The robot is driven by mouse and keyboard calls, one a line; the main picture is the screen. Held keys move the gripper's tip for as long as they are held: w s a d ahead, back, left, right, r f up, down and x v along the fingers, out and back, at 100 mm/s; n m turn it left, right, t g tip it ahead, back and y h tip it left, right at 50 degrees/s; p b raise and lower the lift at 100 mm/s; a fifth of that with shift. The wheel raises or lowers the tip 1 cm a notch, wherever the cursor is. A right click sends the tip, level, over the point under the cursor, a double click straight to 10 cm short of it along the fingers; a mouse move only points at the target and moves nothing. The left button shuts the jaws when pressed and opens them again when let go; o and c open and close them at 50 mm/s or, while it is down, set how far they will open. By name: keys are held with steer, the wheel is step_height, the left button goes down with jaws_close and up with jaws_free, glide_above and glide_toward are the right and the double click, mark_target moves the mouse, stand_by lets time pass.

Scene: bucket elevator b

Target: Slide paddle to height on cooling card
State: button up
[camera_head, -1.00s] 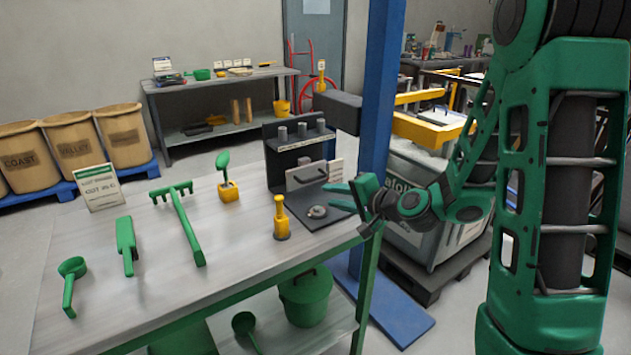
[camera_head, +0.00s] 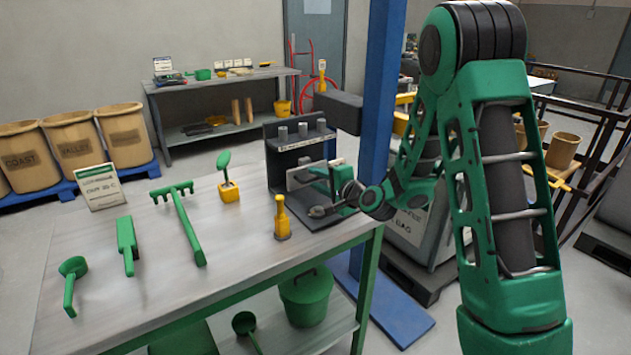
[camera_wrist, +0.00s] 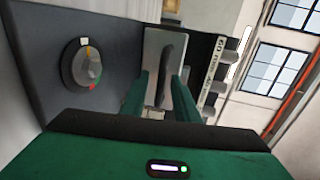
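The paddle is a pale plate (camera_head: 297,177) with a dark bar handle on the front of a dark stand (camera_head: 278,165). In the wrist view the plate (camera_wrist: 153,45) and its upright handle (camera_wrist: 168,70) lie straight ahead. My gripper (camera_wrist: 160,95) is open, its two green fingers apart on either side of the handle's line; I cannot tell whether they touch it. In the head view my gripper (camera_head: 325,180) is at the right part of the plate and partly covers it. A white and green card (camera_head: 99,187) stands at the bench's back left; its print is too small to read surely.
A round knob (camera_wrist: 85,65) with coloured marks sits on the stand's base, close by my gripper. A yellow bottle-shaped object (camera_head: 282,217) stands before the stand. Green tools lie on the bench (camera_head: 150,290) further left. A blue post (camera_head: 380,110) rises behind the bench's right end.

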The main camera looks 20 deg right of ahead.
steer(key=shift+w+a+f, duration=0.1)
steer(key=shift+w+a, duration=0.05)
steer(key=shift+w, duration=0.3)
jaws_close()
steer(key=shift+f, duration=1.05)
jaws_free()
steer(key=v, duration=1)
steer(key=shift+s+r, duration=0.15)
steer(key=shift+s, duration=0.15)
